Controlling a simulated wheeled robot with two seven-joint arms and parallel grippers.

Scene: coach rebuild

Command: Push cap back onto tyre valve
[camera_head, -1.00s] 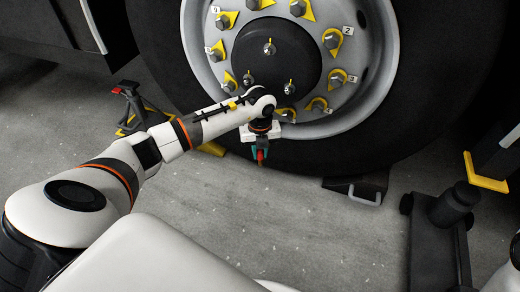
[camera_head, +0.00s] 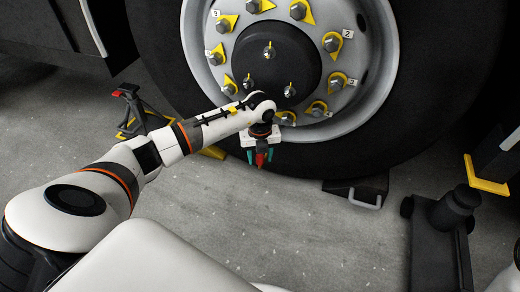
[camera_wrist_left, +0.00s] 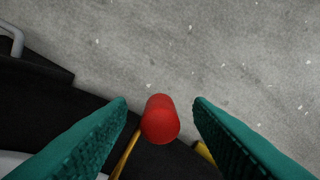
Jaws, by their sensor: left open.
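My left gripper (camera_head: 260,157) hangs low in front of the wheel, at the lower part of the tyre (camera_head: 400,130). Its teal fingers are open, one on each side of the red cap (camera_head: 261,159). In the left wrist view, the red cap (camera_wrist_left: 160,119) sits between the open fingertips (camera_wrist_left: 160,106) with a gap on both sides. A thin brass valve stem (camera_wrist_left: 126,155) runs up to the cap's lower left side. I cannot tell how far the cap sits on the stem, as the cap hides the joint. My right gripper is not in view.
The grey wheel rim (camera_head: 372,75) has several nuts with yellow pointers. A jack stand (camera_head: 135,107) stands left of the tyre. A black block with a handle (camera_head: 357,190) lies under the tyre, and a dark stand (camera_head: 443,225) is at right. The floor between is clear.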

